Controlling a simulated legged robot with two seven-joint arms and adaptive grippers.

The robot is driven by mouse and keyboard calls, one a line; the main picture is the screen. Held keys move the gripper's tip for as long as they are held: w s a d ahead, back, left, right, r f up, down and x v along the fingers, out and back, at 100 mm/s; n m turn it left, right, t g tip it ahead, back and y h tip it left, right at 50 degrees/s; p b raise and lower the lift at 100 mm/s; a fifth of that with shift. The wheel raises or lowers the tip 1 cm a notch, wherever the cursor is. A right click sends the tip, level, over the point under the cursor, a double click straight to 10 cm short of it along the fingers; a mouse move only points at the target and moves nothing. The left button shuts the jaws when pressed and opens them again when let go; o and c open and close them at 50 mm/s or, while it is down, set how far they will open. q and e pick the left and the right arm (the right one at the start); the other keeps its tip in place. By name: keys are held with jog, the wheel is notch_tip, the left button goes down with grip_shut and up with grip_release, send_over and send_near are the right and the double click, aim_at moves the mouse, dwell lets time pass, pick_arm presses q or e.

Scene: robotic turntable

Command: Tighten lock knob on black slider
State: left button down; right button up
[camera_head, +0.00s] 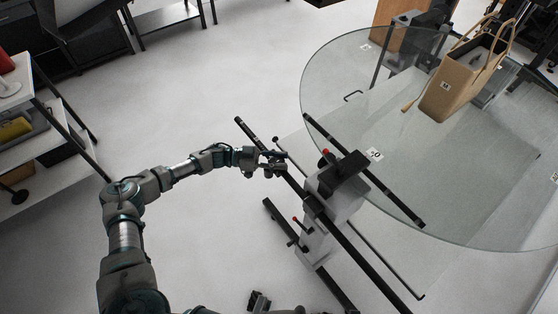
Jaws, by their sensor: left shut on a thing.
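My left gripper (273,164) reaches in from the left and is shut at the black slider rail (243,130), near its upper end. The lock knob between its fingers is small and mostly hidden by them, so its turn cannot be told. The rail runs diagonally down to the right, past a grey carriage (335,200) with a black block (343,175) on top. Red-tipped levers show on the carriage (325,152) and below it (295,220). A dark piece that looks like my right gripper (259,301) shows at the bottom edge; its jaws are unclear.
A round glass turntable (450,200) fills the right, with a tan bag (462,80) on it. A black bar (365,172) lies across its left edge. Shelves (40,150) stand at the left. The floor between shelves and rail is clear.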

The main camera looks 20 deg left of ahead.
pick_arm(q)
jog(key=shift+d+r+m+g, duration=0.1)
jog(key=shift+r+m+g, duration=0.05)
jog(key=shift+m+g, duration=0.55)
pick_arm(e)
jog(key=shift+w+r, duration=0.2)
jog(key=shift+r, duration=0.7)
jog(key=shift+w+a, duration=0.1)
pick_arm(q)
jog(key=c, duration=0.8)
grip_release()
jog(key=shift+o, duration=0.2)
jog(key=shift+d, duration=0.1)
pick_arm(e)
jog(key=shift+d, duration=0.2)
pick_arm(q)
jog(key=shift+a, duration=0.35)
jog(key=s+a, duration=0.1)
jog(key=a, duration=1)
jog(key=shift+s+a, duration=0.1)
